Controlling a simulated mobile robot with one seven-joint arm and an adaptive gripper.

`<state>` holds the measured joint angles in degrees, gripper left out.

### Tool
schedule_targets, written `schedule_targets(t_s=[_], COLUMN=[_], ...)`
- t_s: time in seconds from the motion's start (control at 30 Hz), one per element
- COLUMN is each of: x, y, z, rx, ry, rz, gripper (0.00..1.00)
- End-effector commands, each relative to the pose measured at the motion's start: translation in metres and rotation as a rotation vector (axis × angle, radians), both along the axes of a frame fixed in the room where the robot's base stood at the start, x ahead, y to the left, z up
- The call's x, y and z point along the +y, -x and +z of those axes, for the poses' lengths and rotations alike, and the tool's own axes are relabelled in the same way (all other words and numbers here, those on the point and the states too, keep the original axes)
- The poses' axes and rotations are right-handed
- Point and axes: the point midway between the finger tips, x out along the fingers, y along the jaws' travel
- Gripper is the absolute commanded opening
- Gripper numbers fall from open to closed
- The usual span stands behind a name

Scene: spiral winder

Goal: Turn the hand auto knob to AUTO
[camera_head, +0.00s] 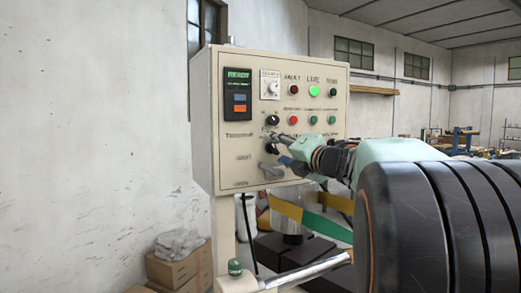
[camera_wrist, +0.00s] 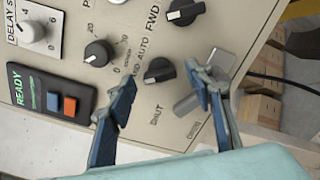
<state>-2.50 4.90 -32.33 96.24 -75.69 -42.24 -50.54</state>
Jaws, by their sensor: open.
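The hand auto knob (camera_wrist: 159,70) is a black rotary knob on the cream control panel, beside a label that reads partly as HAND-AUTO. My gripper (camera_wrist: 160,84) is open, with one blue-grey finger on each side of this knob in the wrist view. Whether either finger touches it I cannot tell. In the head view the knob (camera_head: 271,148) is partly covered by my gripper (camera_head: 279,149), which reaches in from the right. Which mark the knob points to is not clear.
A black scale knob (camera_wrist: 98,53), the FWD knob (camera_wrist: 185,12) and a grey handle (camera_wrist: 190,103) are close around. The control panel (camera_head: 215,150) also carries lamps, buttons and a READY display (camera_head: 238,92). Cardboard boxes (camera_head: 172,270) stand below at the left.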

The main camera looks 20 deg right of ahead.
Motion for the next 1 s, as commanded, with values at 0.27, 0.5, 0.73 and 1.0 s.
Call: schedule_targets(t_s=[0.27, 0.5, 0.73, 1.0], x=[-0.0023, -0.0022, -0.0021, -0.002], y=[0.0019, 0.0018, 0.0017, 0.0016], z=[0.0001, 0.0002, 0.0002, 0.0006], rx=[0.0, 0.0, 0.0, 0.001], ry=[0.0, 0.0, 0.0, -0.004], rz=[0.0, 0.0, 0.0, 0.0], gripper=[0.48, 0.46, 0.2, 0.06])
